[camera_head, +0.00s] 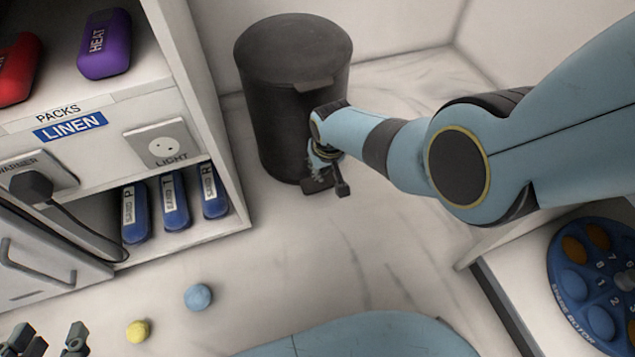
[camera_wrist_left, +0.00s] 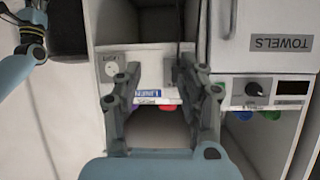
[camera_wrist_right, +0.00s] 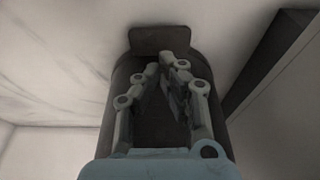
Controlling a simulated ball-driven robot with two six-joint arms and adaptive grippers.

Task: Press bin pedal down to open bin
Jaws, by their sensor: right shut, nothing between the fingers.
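The dark bin (camera_head: 272,120) stands on the floor against the wall, with its round lid (camera_head: 293,45) lying flat and closed. Its pedal (camera_head: 314,187) sticks out low at the front. My right gripper (camera_head: 340,188) is shut and empty, down at the pedal and partly covering it. In the right wrist view the shut fingertips (camera_wrist_right: 167,58) point at the dark pedal plate (camera_wrist_right: 160,39) and overlap its near edge; I cannot tell whether they touch it. My left gripper (camera_head: 50,340) is open and empty at the bottom left, facing the shelf unit in the left wrist view (camera_wrist_left: 155,78).
A white shelf unit (camera_head: 233,190) with packs and blue items stands left of the bin. A blue ball (camera_head: 198,297) and a yellow ball (camera_head: 138,331) lie at lower left. The floor before the bin is clear.

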